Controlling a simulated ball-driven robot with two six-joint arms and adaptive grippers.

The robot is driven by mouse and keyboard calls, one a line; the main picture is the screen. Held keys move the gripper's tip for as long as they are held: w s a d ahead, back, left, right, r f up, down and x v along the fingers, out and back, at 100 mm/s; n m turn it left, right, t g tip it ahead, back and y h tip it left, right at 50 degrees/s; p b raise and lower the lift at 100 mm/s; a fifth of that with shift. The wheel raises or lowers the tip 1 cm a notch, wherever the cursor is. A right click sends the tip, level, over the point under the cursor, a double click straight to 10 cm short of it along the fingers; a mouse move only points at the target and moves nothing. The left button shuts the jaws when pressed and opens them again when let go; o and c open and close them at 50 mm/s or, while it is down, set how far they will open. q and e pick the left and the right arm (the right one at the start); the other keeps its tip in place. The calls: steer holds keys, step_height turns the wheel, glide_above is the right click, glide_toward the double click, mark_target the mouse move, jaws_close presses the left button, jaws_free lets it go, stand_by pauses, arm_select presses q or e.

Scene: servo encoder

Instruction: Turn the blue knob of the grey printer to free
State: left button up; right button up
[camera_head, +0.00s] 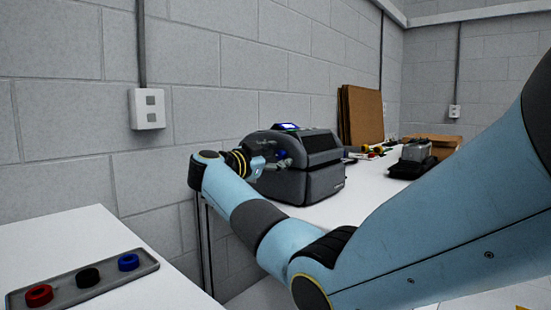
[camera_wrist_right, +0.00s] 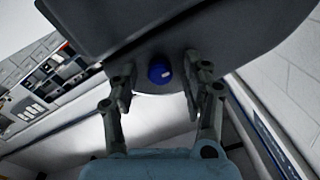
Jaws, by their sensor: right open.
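The grey printer (camera_head: 315,183) stands on the white table at the centre of the head view, with a small lit screen on top. Its blue knob (camera_wrist_right: 159,73) shows in the right wrist view on the printer's dark grey side (camera_wrist_right: 220,28). My right gripper (camera_wrist_right: 158,92) is open, with one finger on each side of the knob and a visible gap to both. In the head view my right gripper (camera_head: 279,164) is at the printer's left side, and the blue knob (camera_head: 281,154) shows partly behind its fingers. My left gripper is not in view.
A grey tray (camera_head: 68,297) with a red, a black and a blue ring lies on the near left table. The block wall is close at the left.

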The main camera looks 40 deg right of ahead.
steer(key=shift+c, duration=0.4)
steer(key=c, duration=0.5)
jaws_close()
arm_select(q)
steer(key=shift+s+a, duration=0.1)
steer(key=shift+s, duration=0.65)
